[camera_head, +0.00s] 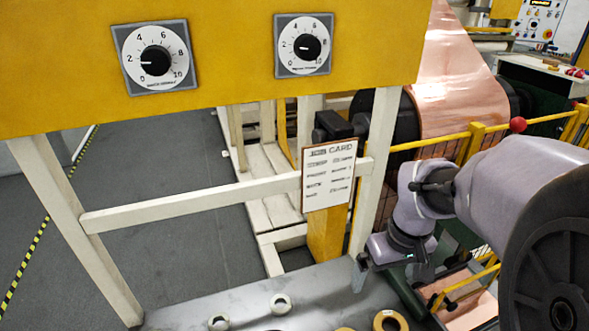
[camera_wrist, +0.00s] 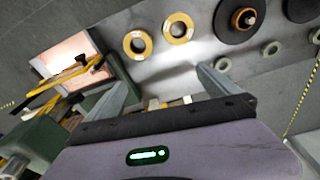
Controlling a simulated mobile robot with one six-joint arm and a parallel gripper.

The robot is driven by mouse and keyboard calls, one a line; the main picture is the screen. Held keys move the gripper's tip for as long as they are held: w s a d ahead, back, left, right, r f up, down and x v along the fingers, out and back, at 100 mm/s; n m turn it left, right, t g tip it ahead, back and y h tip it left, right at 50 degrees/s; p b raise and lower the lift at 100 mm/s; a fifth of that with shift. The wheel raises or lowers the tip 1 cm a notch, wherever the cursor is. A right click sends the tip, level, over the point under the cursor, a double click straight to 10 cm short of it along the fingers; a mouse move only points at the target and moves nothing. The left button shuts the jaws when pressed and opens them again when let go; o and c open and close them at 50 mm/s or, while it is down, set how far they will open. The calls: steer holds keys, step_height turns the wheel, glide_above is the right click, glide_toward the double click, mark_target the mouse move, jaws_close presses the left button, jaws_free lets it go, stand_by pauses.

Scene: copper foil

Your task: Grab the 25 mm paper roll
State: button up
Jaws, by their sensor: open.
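My gripper (camera_head: 358,277) is open and empty above the right back part of the grey table (camera_head: 190,308). In the wrist view its fingers (camera_wrist: 161,76) are spread apart. One of these also shows in the head view (camera_head: 401,318). Smaller pale rolls lie on the table, such as one at the back (camera_head: 281,304) and one in front (camera_head: 218,322). Their width markings are unreadable, so I cannot tell which roll is 25 mm.
Black discs, one with a copper-coloured core (camera_wrist: 226,33), lie on the table in the wrist view. A white frame with a job card (camera_head: 329,172) stands behind the table. A yellow dial panel (camera_head: 220,70) hangs above. Yellow railing (camera_head: 475,145) and copper foil (camera_head: 455,75) are at right.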

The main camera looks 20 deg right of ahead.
steer(key=n+g, duration=0.1)
glide_above(388, 329)
step_height(388, 329, down, 4)
step_height(388, 329, down, 18)
steer(key=b, duration=0.8)
steer(key=shift+r, duration=0.4)
steer(key=shift+c, duration=0.2)
steer(key=c, duration=1.4)
steer(key=shift+c, duration=0.2)
steer(key=shift+r+p, duration=0.1)
steer(key=shift+p, duration=0.2)
